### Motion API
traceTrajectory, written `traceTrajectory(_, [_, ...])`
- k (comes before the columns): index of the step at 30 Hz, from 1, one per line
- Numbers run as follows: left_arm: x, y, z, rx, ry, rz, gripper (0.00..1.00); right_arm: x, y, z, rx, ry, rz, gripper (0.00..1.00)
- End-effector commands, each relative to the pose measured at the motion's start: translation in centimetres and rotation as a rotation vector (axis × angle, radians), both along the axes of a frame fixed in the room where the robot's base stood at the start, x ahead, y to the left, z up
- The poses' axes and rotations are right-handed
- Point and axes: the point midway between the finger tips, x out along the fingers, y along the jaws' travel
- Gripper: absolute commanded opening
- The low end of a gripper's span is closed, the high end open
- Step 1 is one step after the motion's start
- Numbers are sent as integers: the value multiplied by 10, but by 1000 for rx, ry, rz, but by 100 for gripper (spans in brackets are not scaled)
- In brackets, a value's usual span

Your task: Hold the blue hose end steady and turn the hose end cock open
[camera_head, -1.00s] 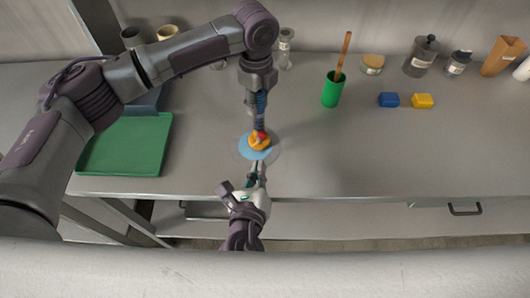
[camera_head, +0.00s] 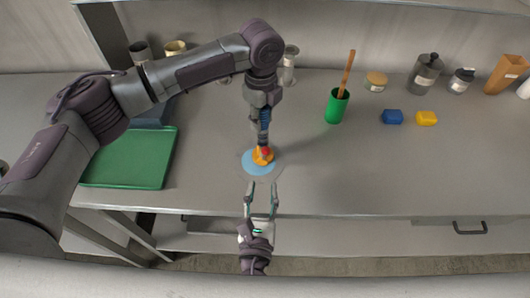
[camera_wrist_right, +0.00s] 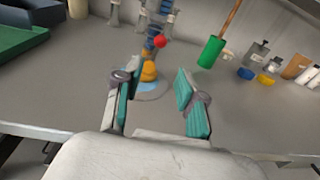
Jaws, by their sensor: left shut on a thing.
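The blue hose end (camera_head: 265,117) stands upright at my left gripper (camera_head: 264,138), which is shut on it from above. The hose also shows in the right wrist view (camera_wrist_right: 154,29). Just below is the yellow-orange hose end cock (camera_head: 262,159) with a red part; in the right wrist view the yellow body (camera_wrist_right: 149,70) has a red knob (camera_wrist_right: 160,42) above it. The cock is over a light blue disc (camera_head: 251,165) on the bench. My right gripper (camera_head: 261,186) is open and empty, on the near side of the disc, apart from the cock.
A green tray (camera_head: 130,158) lies at the left. A green cup (camera_head: 336,108) with a wooden stick stands behind right, with a blue block (camera_head: 392,117) and a yellow block (camera_head: 427,118) further right. The bench right of the disc is clear.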

Motion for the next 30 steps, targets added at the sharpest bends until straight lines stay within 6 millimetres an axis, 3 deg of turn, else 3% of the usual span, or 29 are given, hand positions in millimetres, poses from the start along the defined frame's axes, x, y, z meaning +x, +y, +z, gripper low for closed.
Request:
traceTrajectory(11, [0,0,0,-1,-1,0,0,6,-3,-6,174,-89,45,40])
traceTrajectory(24, [0,0,0,-1,-1,0,0,87,-4,-6,172,-89,45,40])
traceTrajectory(30, [0,0,0,-1,-1,0,0,112,-4,-6,173,-86,44,40])
